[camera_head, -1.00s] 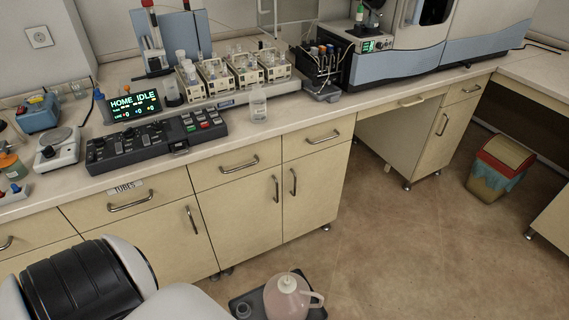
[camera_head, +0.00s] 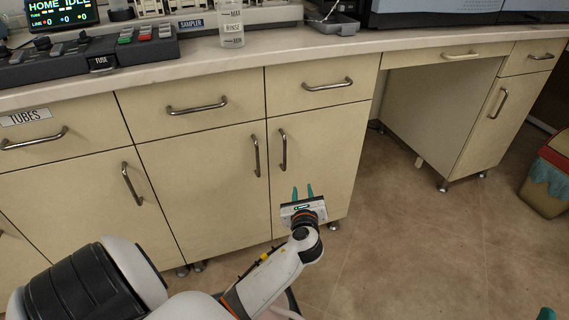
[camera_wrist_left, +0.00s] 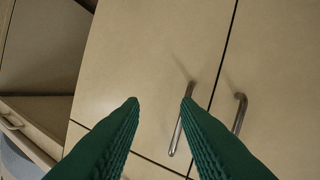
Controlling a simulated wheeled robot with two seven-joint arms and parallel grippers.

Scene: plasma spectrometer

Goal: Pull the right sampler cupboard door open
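The right sampler cupboard door (camera_head: 315,155) is shut, a beige panel beneath a drawer. Its upright metal handle (camera_head: 282,150) is near its left edge. My left gripper (camera_head: 303,190) is open and empty in front of the door's lower part, below and right of the handle. In the left wrist view, which looks upside down, the open green fingers (camera_wrist_left: 160,100) point at the door. The handle (camera_wrist_left: 177,138) shows beyond them, near the right finger; contact cannot be told. A teal fingertip of my right gripper (camera_head: 546,314) shows at the bottom right edge.
The left cupboard door (camera_head: 205,185) is shut, its handle (camera_head: 256,156) close beside the right door's. A drawer handle (camera_head: 328,84) juts out above. Right of the cupboard are an open knee space and clear floor (camera_head: 410,250). A bin (camera_head: 548,175) stands far right.

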